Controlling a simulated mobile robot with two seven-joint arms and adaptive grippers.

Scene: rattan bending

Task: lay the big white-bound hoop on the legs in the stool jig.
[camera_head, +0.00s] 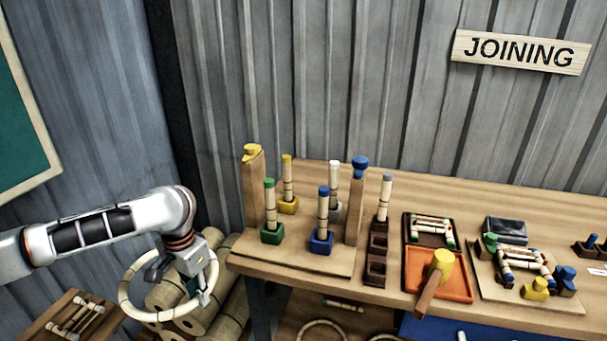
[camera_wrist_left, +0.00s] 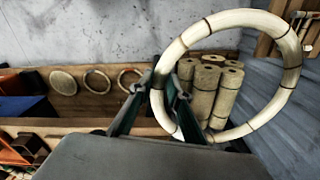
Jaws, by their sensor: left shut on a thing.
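My left gripper (camera_head: 203,297) is shut on a big pale hoop (camera_head: 126,287) and holds it by its rim, left of the bench and apart from it. The hoop also shows in the left wrist view (camera_wrist_left: 291,62), rising between the fingers (camera_wrist_left: 172,100), with dark bands and a white part near the grip. The stool jig (camera_head: 310,258) stands on the bench's left end. Several upright legs stand in it, with green (camera_head: 270,203), blue (camera_head: 322,215), yellow (camera_head: 288,180) and white (camera_head: 334,184) tops. Two taller wooden posts flank them, with yellow (camera_head: 252,150) and blue (camera_head: 360,164) caps. My right gripper is not in view.
A dark rack with one upright stick (camera_head: 384,200), an orange tray with a mallet (camera_head: 436,275) and a parts board (camera_head: 540,291) stand right of the jig. Rolled bundles (camera_wrist_left: 203,92) lie below the hoop. More rings (camera_wrist_left: 97,80) lie on a lower shelf.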

